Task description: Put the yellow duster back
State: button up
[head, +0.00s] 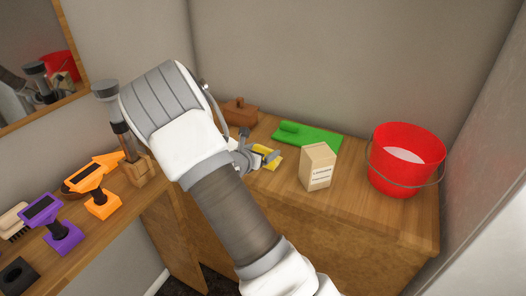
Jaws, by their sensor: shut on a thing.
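The yellow duster (264,150) shows in the head view at the middle of the wooden counter, partly hidden behind my gripper and arm. My gripper (268,158) is shut on the duster, low over the counter top. I cannot tell whether the duster touches the wood.
A green float-like tool (308,135) lies behind. A cream carton (318,167) and a red bucket (405,160) stand to the right. A brown block-shaped thing (239,112) is at the back left. Orange (100,187) and purple (56,225) tools and a brush (14,222) line the left shelf.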

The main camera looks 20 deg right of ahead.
jog(key=o, duration=1.2)
jog(key=shift+c, duration=0.2)
